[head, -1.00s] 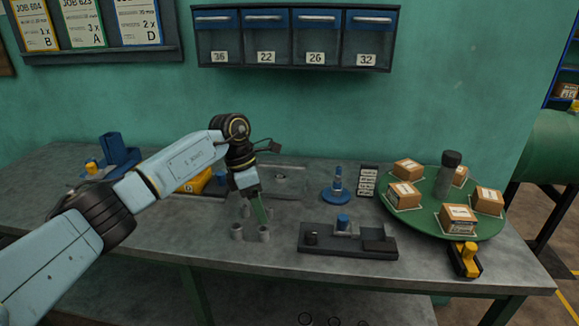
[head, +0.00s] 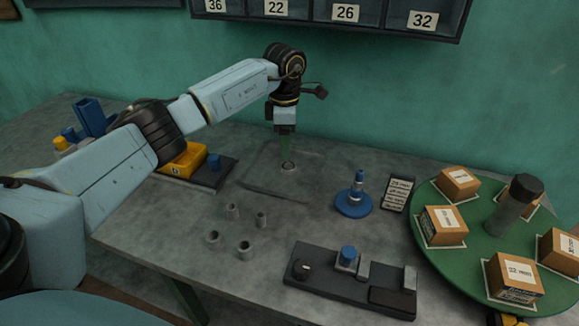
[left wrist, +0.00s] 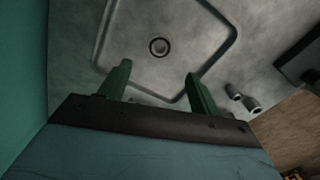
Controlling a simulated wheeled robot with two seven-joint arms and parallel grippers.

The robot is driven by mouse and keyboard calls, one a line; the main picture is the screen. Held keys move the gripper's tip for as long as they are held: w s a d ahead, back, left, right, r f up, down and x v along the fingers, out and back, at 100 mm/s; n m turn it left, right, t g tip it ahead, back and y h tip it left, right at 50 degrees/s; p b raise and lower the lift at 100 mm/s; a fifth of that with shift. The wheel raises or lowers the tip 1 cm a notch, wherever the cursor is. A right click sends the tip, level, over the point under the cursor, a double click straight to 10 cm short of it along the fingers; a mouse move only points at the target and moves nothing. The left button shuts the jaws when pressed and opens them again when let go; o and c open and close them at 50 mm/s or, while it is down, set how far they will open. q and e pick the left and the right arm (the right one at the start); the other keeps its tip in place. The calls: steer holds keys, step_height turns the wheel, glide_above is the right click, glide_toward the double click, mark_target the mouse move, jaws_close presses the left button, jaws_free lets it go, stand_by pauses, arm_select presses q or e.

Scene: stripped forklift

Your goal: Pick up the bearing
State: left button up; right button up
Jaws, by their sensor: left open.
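The bearing (head: 288,167) is a small dark ring with a light centre. It lies on a shallow grey tray (head: 262,186) with a raised rim, towards the back of the bench. In the left wrist view the bearing (left wrist: 159,47) lies beyond the open fingertips, roughly centred between them, with the tray rim (left wrist: 101,42) around it. My left gripper (head: 286,156) points down above the tray, close to the bearing in the picture. In the left wrist view its two green fingers (left wrist: 158,70) are apart with nothing between them. My right gripper is not in view.
Several grey sleeves (head: 245,247) stand in front of the tray. A black fixture (head: 330,287) lies at the front, a blue stepped stand (head: 354,205) right of the tray. A green turntable (head: 459,262) carries boxes at the right. A yellow bin (head: 188,160) stands left.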

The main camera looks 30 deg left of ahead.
mark_target(288, 161)
arm_select(q)
steer(key=shift+w+f, duration=0.1)
steer(key=shift+f, duration=1)
steer(key=shift+d+f, duration=0.1)
steer(key=shift+f, duration=0.2)
steer(key=f, duration=0.4)
steer(key=shift+w+d+f, duration=0.2)
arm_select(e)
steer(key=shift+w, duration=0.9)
arm_select(q)
steer(key=shift+c, duration=0.4)
steer(key=c, duration=0.8)
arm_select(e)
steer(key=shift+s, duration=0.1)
